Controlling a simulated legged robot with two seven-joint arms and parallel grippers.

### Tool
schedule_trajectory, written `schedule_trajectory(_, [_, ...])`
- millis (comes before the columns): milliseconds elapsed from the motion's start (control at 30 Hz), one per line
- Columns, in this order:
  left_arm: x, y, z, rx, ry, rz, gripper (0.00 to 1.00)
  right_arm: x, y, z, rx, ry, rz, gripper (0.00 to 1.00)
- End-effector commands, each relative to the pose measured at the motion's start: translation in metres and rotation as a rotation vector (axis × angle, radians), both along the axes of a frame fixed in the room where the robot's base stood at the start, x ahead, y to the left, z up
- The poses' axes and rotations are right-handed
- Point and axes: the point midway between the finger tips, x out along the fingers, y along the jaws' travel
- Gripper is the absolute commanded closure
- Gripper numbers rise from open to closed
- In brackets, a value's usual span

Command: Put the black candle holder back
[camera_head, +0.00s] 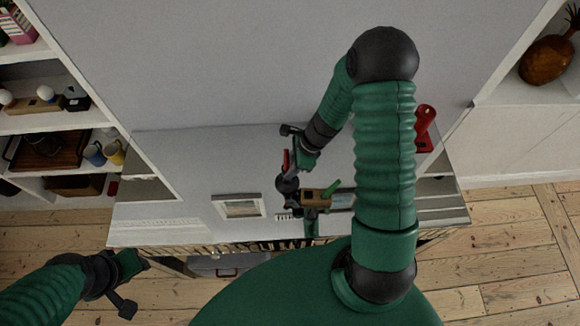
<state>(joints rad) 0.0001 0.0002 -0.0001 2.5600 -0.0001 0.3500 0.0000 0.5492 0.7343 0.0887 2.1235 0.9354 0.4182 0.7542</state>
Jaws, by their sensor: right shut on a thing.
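My right arm arches up and over from the right, and its gripper (298,160) is over the middle of the grey table. The gripper is shut on a small dark thing (287,184), probably the black candle holder; it is too small to be sure. A wooden piece with a green part (315,197) shows right beside it; I cannot tell whether they touch. My left gripper (134,285) is at the lower left, below the table's front edge, with its fingers spread and nothing between them.
The grey table (175,205) stands against the wall, with a framed picture (240,207) and a red thing (425,125) on it. The left shelves (75,122) hold a wooden item, mugs (96,153) and a tray. A brown pineapple-like ornament (546,60) stands on the right shelf.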

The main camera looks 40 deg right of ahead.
Motion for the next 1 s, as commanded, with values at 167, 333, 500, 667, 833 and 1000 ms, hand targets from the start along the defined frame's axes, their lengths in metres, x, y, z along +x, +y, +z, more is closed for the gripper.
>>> schedule_trajectory(167, [0.0, 0.0, 0.0, 0.0, 0.0, 0.0, 0.64, 0.001, -0.002, 0.001, 0.0, -0.002, 0.0, 1.0])
schedule_trajectory(333, [0.0, 0.0, -0.001, 0.0, 0.0, 0.0, 0.64, 0.001, -0.002, -0.001, -0.001, -0.002, -0.001, 0.59])
schedule_trajectory(500, [0.0, 0.0, -0.001, 0.0, 0.0, 0.0, 0.64, 0.001, -0.002, -0.001, 0.0, -0.001, 0.0, 0.46])
schedule_trajectory(667, [0.0, 0.0, -0.001, 0.0, 0.0, 0.0, 0.64, 0.001, -0.001, -0.001, -0.002, -0.001, 0.001, 0.46])
schedule_trajectory(833, [0.0, 0.0, 0.002, 0.0, 0.0, 0.0, 0.64, 0.0, -0.005, 0.009, -0.003, -0.003, -0.001, 0.46])
schedule_trajectory(1000, [0.0, 0.0, 0.007, 0.0, 0.0, 0.0, 0.64, -0.007, -0.018, 0.048, -0.005, -0.007, 0.0, 0.46])
